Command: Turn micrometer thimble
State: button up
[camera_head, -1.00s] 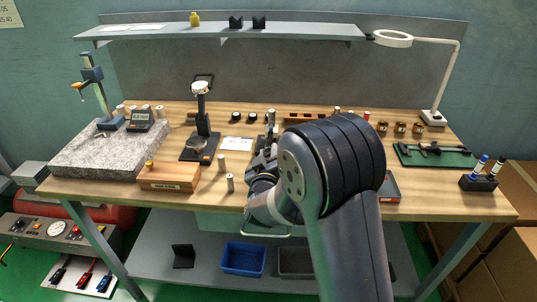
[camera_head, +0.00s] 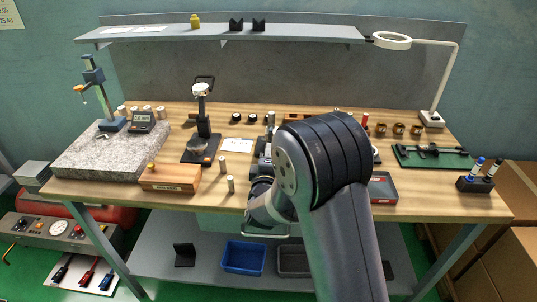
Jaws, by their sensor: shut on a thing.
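My gripper (camera_head: 267,140) is at the middle of the workbench, beyond my bent arm. My arm and wrist cover most of it, and the fingers do not show clearly. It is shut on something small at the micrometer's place. The micrometer and its thimble cannot be made out clearly behind my arm. A small grey upright cylinder (camera_head: 271,118) shows just beyond the gripper.
A white card (camera_head: 237,145), a black gauge stand (camera_head: 203,125) and several small metal cylinders stand left of my gripper. A wooden block (camera_head: 169,178) and a granite plate (camera_head: 95,155) are farther left. A green mat (camera_head: 460,160) and lamp (camera_head: 432,118) are right.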

jog(key=shift+n, duration=0.9)
jog(key=shift+o, duration=0.2)
jog(key=o, duration=1)
jog(key=shift+c, duration=0.2)
jog(key=s+b, duration=0.1)
jog(key=s, duration=0.9)
jog(key=shift+s+a, duration=0.2)
jog(key=shift+s, duration=0.2)
